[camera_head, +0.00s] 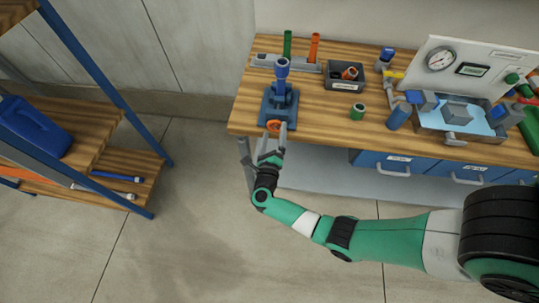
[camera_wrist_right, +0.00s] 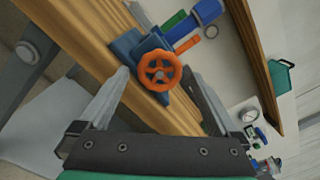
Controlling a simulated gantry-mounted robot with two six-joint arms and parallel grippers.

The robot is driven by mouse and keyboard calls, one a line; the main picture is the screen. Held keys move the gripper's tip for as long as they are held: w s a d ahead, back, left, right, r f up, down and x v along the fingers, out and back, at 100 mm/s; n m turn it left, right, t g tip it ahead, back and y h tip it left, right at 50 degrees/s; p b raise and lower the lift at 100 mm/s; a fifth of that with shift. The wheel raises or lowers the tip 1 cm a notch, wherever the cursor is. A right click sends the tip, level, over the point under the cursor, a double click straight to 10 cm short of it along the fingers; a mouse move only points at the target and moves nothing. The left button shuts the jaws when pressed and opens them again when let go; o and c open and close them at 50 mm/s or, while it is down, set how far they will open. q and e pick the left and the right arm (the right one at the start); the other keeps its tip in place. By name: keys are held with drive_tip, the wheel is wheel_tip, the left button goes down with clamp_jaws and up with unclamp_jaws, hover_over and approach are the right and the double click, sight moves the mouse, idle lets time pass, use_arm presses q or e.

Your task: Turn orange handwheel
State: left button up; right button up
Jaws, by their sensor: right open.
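The orange handwheel (camera_head: 273,126) sits on the front of a blue valve (camera_head: 280,100) at the left front edge of the workbench. In the right wrist view the spoked handwheel (camera_wrist_right: 160,72) lies between and beyond the two fingers of my right gripper (camera_wrist_right: 158,90). In the head view my right gripper (camera_head: 271,138) reaches up to the wheel from the front, and one finger overlaps its side. The gripper is open, with a gap on both sides of the wheel in the wrist view. I cannot tell whether a finger touches it. My left gripper is out of view.
The wooden workbench (camera_head: 240,117) holds a dark bin (camera_head: 345,84), a green cylinder (camera_head: 357,112), a grey rack (camera_head: 265,60) and a gauge panel (camera_head: 470,55). A shelf with a blue canister (camera_head: 32,128) stands at left. The floor between them is clear.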

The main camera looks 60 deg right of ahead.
drive_tip(key=shift+s+a, duration=0.2)
drive_tip(key=shift+a, duration=0.45)
drive_tip(key=shift+a+r, duration=0.25)
drive_tip(key=v, duration=0.8)
drive_tip(key=shift+p, duration=0.4)
drive_tip(key=shift+a, duration=0.1)
drive_tip(key=v, duration=1.1)
drive_tip(key=shift+s+a+b, duration=0.2)
drive_tip(key=shift+a+b, duration=0.05)
drive_tip(key=shift+b, duration=0.2)
drive_tip(key=shift+f, duration=0.15)
